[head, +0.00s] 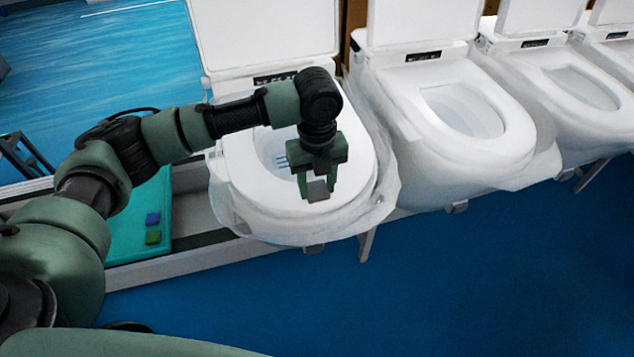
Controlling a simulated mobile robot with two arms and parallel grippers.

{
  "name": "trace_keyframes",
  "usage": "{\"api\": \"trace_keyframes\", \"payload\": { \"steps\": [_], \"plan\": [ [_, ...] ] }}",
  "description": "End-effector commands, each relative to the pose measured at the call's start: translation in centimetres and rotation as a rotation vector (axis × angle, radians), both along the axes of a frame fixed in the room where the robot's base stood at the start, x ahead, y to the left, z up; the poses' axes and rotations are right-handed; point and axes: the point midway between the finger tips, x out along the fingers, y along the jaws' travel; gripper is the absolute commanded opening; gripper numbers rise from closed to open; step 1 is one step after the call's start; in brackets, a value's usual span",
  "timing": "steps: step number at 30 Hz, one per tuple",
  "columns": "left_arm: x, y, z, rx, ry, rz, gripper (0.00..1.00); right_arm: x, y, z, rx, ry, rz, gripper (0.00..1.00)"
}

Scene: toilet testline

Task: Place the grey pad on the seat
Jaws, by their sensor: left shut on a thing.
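The grey pad (317,191) is a small square block between the fingertips of my left gripper (316,186). The gripper is shut on it and points down over the front of the nearest toilet's white seat (352,183). I cannot tell whether the pad touches the seat or is a little above it. The seat is down and its lid (262,35) stands upright behind. My arm hides part of the seat's left side and bowl. My right gripper is not in view.
More white toilets (462,110) wrapped in clear plastic stand in a row to the right. A teal tray (125,240) at the left holds a blue block (152,218) and a green block (153,237). The blue floor (450,290) in front is clear.

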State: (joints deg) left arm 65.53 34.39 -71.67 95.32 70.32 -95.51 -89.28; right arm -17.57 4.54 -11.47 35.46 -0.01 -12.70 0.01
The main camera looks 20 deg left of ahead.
Motion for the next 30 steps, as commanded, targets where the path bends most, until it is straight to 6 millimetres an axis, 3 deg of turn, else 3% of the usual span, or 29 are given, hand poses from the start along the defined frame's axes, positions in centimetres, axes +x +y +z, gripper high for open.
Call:
{"api": "trace_keyframes", "payload": {
  "steps": [4, 5, 6, 7, 20, 30],
  "plan": [
    [0.0, 0.0, -0.2, -0.001, 0.001, 0.000, 0.07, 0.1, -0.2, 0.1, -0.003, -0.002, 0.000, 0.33],
    [0.0, 0.0, -0.2, 0.000, 0.000, 0.000, 0.52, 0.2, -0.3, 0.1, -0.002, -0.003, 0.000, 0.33],
    [0.0, 0.0, -0.2, 0.000, 0.000, 0.000, 0.63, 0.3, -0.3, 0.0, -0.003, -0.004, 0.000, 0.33],
    [0.0, 0.0, -0.2, 0.000, 0.000, 0.000, 0.66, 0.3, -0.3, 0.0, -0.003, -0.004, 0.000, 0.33],
    [0.1, -0.1, 0.8, -0.002, -0.002, 0.000, 0.66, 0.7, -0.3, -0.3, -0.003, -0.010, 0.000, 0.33],
    [0.1, -0.1, 7.6, -0.003, -0.004, -0.001, 0.66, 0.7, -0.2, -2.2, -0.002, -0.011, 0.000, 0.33]
  ]
}}
